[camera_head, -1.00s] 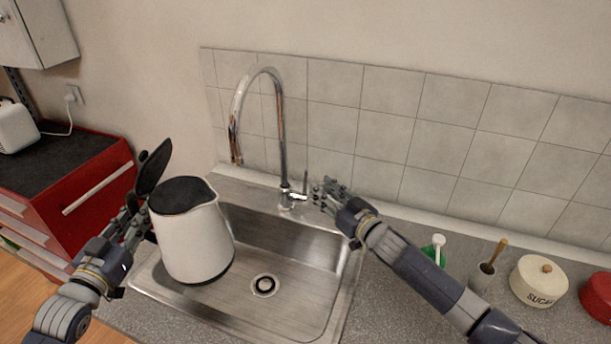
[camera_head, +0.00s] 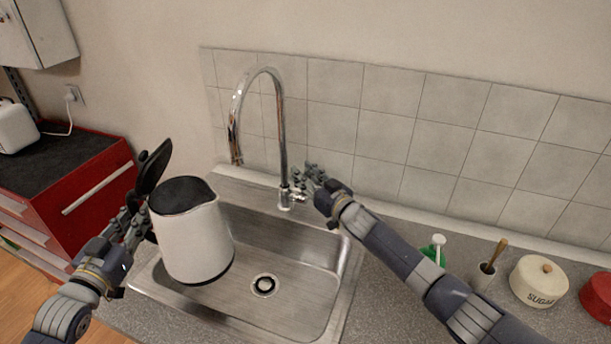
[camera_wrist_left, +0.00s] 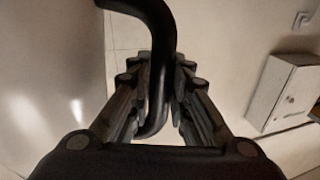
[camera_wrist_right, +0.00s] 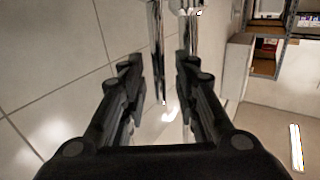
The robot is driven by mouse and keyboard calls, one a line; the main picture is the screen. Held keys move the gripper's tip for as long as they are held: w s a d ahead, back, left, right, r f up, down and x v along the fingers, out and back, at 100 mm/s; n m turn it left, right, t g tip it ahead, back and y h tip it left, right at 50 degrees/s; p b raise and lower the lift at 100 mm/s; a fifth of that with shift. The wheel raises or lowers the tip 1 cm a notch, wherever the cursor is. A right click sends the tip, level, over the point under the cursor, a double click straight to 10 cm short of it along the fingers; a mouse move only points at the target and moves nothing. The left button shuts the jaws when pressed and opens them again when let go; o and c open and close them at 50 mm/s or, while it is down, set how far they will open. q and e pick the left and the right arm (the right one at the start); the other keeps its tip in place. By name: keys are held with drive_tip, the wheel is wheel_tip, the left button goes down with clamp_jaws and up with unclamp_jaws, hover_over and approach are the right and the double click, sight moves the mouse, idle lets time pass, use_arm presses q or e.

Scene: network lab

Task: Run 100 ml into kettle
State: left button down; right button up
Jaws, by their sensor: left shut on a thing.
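The white kettle (camera_head: 194,240) is held over the left part of the sink, upright, with its black lid (camera_head: 153,166) raised open. My left gripper (camera_head: 134,222) is shut on the kettle's black handle, which shows between the fingers in the left wrist view (camera_wrist_left: 160,80). The chrome tap (camera_head: 281,120) arches up behind the sink. Its spout end (camera_head: 236,158) hangs above and to the right of the kettle's opening. My right gripper (camera_head: 305,180) is at the tap's base by the lever. In the right wrist view its fingers are apart (camera_wrist_right: 160,90), with chrome parts beyond them. No water stream shows.
The steel sink (camera_head: 335,310) has a drain (camera_head: 264,285) right of the kettle. A tiled wall is behind.

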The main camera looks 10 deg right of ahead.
use_arm(q)
drive_tip(key=shift+r, duration=0.3)
use_arm(e)
clamp_jaws()
drive_tip(key=shift+s+a, duration=0.1)
drive_tip(key=shift+s+a+f+n+t+y, duration=0.25)
drive_tip(key=shift+s+a+n+t+y, duration=0.3)
drive_tip(key=shift+n, duration=0.5)
drive_tip(key=shift+s+a+f+n+t+y, duration=0.25)
drive_tip(key=shift+s+n+y, duration=0.15)
drive_tip(key=shift+s+n, duration=0.45)
drive_tip(key=shift+s+a+f+n+t+y, duration=0.25)
drive_tip(key=shift+s+a+n+t+y, duration=0.2)
drive_tip(key=shift+n, duration=0.75)
drive_tip(key=shift+o, duration=0.9)
unclamp_jaws()
drive_tip(key=shift+d, duration=0.1)
drive_tip(key=shift+r, duration=0.15)
